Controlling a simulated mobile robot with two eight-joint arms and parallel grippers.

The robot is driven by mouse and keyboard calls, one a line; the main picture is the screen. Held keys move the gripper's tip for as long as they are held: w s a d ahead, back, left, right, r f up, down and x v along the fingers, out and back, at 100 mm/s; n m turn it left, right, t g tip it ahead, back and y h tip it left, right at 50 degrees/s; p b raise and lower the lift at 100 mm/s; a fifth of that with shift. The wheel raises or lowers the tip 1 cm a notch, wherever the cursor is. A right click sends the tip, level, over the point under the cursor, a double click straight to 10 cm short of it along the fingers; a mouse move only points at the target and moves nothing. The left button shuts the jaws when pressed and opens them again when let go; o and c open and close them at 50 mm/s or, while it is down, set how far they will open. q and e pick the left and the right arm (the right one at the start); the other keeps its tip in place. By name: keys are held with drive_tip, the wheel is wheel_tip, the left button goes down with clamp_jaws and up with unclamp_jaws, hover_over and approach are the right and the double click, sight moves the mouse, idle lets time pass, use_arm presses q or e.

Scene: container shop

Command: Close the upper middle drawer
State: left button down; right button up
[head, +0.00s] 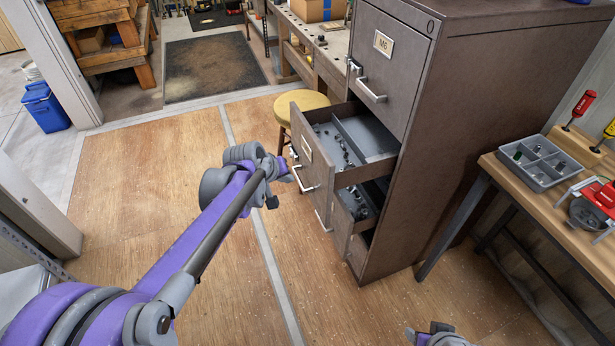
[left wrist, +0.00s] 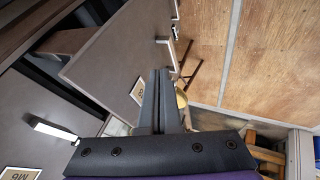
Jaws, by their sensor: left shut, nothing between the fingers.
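The grey-brown filing cabinet (head: 450,130) stands at the centre right. Its upper middle drawer (head: 318,170) is pulled far out, with small dark parts and dividers inside. My left gripper (head: 284,170) is shut and empty, by the outer face of that drawer's front, near its handle and label. In the left wrist view its closed fingers (left wrist: 160,75) overlap the drawer front (left wrist: 105,65); contact cannot be told. The drawer below (head: 342,218) is also partly out. The top drawer (head: 390,65), labelled M6, is closed. My right gripper (head: 440,338) is only partly visible at the bottom edge.
A yellow stool (head: 301,104) stands behind the open drawer, near a workbench (head: 330,65). A wooden table (head: 550,205) with a grey tray (head: 538,162) and tools is at the right. The wooden floor (head: 150,170) to the left is clear.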

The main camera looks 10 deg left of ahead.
sight(357, 165)
use_arm(q)
drive_tip(key=w+d+f, duration=0.1)
drive_tip(key=w+f, duration=0.1)
drive_tip(key=w+d+f, duration=0.2)
drive_tip(key=w+f, duration=0.1)
drive_tip(key=w+d+f, duration=0.2)
drive_tip(key=shift+w+f, duration=0.25)
drive_tip(key=shift+f, duration=0.05)
use_arm(e)
drive_tip(key=shift+s, duration=0.1)
